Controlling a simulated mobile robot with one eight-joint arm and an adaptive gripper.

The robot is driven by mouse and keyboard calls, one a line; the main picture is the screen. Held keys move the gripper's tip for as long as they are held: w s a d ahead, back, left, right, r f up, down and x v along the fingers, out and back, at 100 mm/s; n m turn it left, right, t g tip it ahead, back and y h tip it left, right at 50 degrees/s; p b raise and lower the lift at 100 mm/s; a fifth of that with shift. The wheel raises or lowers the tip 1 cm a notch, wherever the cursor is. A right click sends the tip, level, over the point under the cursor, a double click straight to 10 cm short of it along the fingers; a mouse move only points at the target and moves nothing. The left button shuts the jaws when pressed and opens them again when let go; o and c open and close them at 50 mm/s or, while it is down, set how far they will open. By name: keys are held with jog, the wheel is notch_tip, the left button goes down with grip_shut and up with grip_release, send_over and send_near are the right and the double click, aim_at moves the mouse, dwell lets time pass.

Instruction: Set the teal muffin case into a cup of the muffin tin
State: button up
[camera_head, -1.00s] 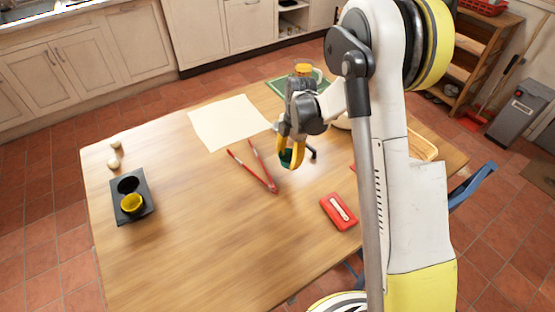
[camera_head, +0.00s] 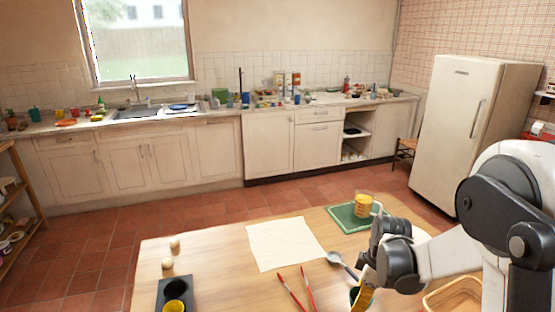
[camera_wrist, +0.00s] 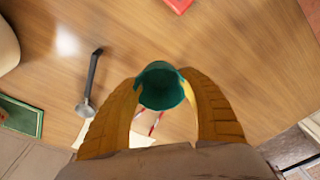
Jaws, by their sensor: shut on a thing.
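The teal muffin case (camera_wrist: 161,86) is between the yellow fingertips of my gripper (camera_wrist: 161,92) in the wrist view, held above the wooden table. In the head view my gripper (camera_head: 361,296) is at the lower right, and only a bit of the teal case shows there at the bottom edge. The dark muffin tin (camera_head: 163,289) is at the table's left front, cut off by the frame. One cup looks empty and dark; the other holds a yellow case (camera_head: 174,306). My gripper is well to the right of the tin.
A cream sheet (camera_head: 285,243), two small pale objects (camera_head: 171,254) and a green board (camera_head: 350,217) with an orange-filled glass (camera_head: 363,204) lie farther back. A basket (camera_head: 452,298) stands right.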

aim_at(352, 304)
jog(key=s+a+m, duration=0.1)
jog(key=m, duration=0.2)
jog(key=a+r+m, duration=0.1)
jog(key=m, duration=0.2)
jog(key=s+a+m, duration=0.1)
jog(key=m, duration=0.2)
jog(key=shift+s+a+r+t+h, duration=0.15)
jog(key=shift+s+r+t+h, duration=0.2)
jog(key=shift+t+h, duration=0.05)
jog(key=m, duration=0.2)
jog(key=s+a+m, duration=0.1)
jog(key=shift+r+m, duration=0.3)
jog(key=shift+m, duration=0.1)
